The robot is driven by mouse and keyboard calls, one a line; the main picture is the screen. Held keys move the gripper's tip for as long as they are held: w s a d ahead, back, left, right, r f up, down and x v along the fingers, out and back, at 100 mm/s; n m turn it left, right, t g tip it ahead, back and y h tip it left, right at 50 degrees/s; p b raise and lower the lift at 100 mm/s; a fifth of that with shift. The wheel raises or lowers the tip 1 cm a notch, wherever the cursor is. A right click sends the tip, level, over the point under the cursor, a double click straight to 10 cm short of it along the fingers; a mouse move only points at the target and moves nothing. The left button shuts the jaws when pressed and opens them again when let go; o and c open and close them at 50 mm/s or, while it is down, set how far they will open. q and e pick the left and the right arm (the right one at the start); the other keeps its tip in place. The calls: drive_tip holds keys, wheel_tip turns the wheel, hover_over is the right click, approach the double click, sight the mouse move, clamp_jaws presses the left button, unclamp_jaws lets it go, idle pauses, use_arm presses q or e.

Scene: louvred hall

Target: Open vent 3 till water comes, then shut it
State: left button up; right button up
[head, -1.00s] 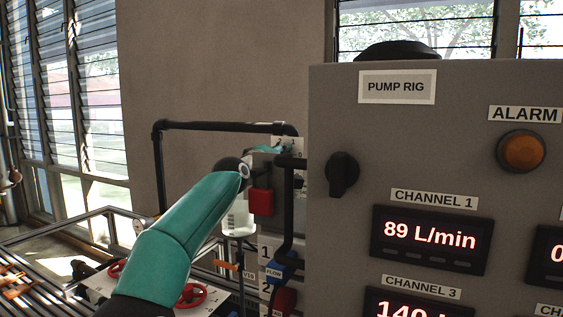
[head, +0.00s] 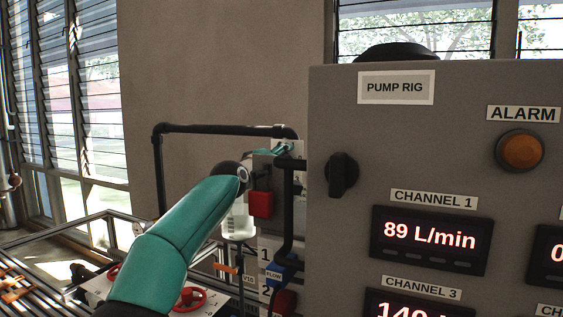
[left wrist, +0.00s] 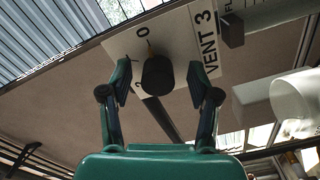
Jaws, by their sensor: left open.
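The vent 3 knob (left wrist: 157,76) is a dark round knob on a white plate (left wrist: 181,36) lettered VENT 3, with a 0 and other marks. A small orange line shows at the knob's edge toward the 0. My left gripper (left wrist: 158,88) is open, with one finger on either side of the knob; I cannot tell whether they touch it. My right gripper is not in view.
The grey pump rig panel (head: 340,260) fills the right, with CHANNEL 1 (head: 430,236) reading 89 L/min. A clear vessel (head: 237,222) hangs below the arm. Dark pipes (head: 220,127) run beside it. Red handwheels (head: 190,299) sit lower left.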

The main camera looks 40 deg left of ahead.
use_arm(q)
drive_tip(key=b+v, duration=0.3)
drive_tip(key=v, duration=0.3)
drive_tip(key=shift+s, duration=0.2)
drive_tip(key=shift+w, duration=0.15)
